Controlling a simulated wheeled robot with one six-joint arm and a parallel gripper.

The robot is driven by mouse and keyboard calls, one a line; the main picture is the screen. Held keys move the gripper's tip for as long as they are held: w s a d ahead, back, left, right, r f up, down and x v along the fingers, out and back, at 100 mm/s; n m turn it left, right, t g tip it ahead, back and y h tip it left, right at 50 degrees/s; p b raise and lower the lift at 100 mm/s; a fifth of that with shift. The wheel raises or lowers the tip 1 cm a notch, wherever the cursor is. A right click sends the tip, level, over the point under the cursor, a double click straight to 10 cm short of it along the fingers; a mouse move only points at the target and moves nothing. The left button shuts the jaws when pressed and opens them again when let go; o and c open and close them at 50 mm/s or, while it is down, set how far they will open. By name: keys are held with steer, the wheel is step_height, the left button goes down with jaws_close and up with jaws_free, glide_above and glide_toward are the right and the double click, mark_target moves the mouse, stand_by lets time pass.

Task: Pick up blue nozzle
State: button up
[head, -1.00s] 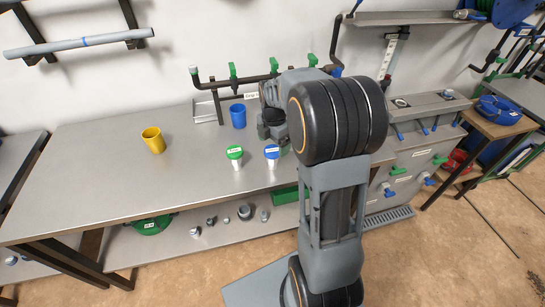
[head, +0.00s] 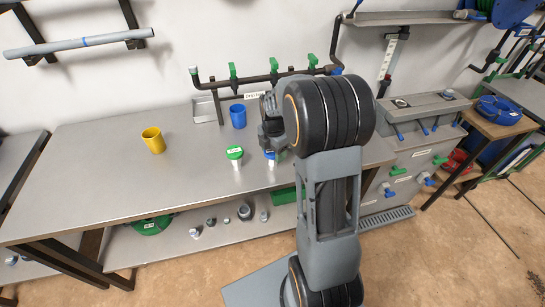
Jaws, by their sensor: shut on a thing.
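The blue nozzle (head: 270,155), as I take it, is a small upright piece with a blue top and a pale lower part. It stands near the front edge of the grey bench (head: 110,180). My gripper (head: 272,148) is down at its top and shut on it. The jaws and my arm hide much of it, and I cannot tell whether its base touches the bench. A similar piece with a green top (head: 235,153) stands just to its left, apart from the gripper.
A blue cup (head: 238,116) stands behind, and a yellow cup (head: 153,140) is further left. A dark pipe with green valves (head: 233,72) runs along the wall behind. Grey fittings (head: 244,211) lie on the lower shelf. The bench's left part is clear.

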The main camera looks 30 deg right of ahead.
steer(key=c, duration=0.3)
